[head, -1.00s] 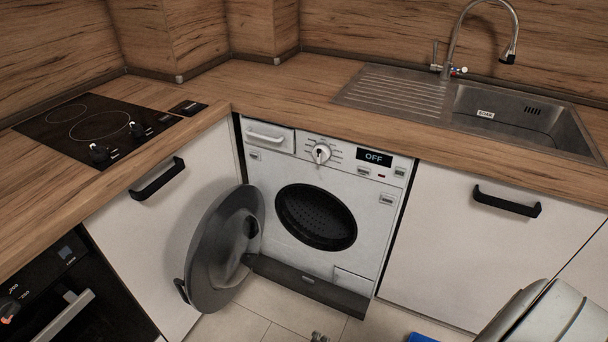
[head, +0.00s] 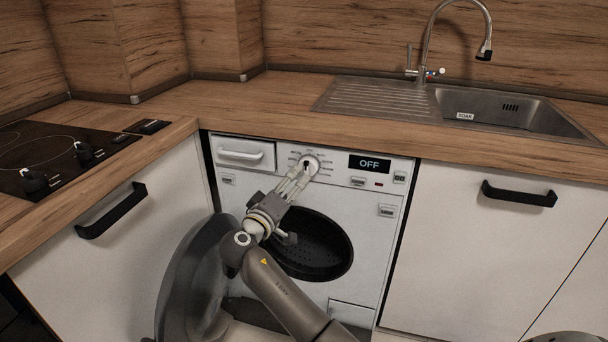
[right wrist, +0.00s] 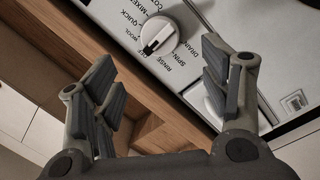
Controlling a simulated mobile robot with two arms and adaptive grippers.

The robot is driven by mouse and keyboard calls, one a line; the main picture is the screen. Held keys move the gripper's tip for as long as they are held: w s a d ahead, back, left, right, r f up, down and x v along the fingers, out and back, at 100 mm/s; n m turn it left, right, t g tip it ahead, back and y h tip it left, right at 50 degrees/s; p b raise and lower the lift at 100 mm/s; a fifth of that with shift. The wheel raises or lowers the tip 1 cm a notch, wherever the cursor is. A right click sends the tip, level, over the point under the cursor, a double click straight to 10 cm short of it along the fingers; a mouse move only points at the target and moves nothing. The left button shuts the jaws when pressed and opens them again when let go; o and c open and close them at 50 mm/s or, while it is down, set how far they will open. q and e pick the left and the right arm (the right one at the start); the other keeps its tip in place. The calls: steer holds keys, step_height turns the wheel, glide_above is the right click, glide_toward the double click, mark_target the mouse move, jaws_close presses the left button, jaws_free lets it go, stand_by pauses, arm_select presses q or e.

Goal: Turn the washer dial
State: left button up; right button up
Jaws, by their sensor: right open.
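The washer (head: 365,235) is a white front-loader under the counter, with its round door (head: 195,285) swung open to the left. Its white dial (head: 311,163) sits on the upper panel, left of a display (head: 369,164) reading OFF. My right gripper (head: 303,172) reaches up to the dial, partly covering it and the panel. In the right wrist view, the dial (right wrist: 160,36) lies just beyond and between the spread, empty fingers (right wrist: 158,62). Its pointer faces lower left, and labels such as QUICK, RINSE and SPIN surround it. My left gripper is not in view.
A wooden counter (head: 270,92) overhangs the panel closely. A detergent drawer (head: 243,153) is left of the dial, and a cabinet handle (head: 110,211) juts out further left. A sink (head: 505,112) and hob (head: 60,150) are on the counter.

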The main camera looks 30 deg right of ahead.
mark_target(304, 171)
steer(key=x, duration=0.7)
steer(key=shift+w+d+b, duration=0.2)
steer(key=shift+d+b, duration=0.1)
steer(key=shift+w+d, duration=0.4)
steer(key=shift+d, duration=0.2)
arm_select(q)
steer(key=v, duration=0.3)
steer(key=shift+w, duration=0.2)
arm_select(e)
steer(key=shift+c, duration=0.4)
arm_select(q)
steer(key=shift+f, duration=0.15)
arm_select(e)
steer(key=shift+f, duration=0.1)
steer(key=c, duration=0.9)
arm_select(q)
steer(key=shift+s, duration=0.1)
arm_select(e)
steer(key=shift+c, duration=0.2)
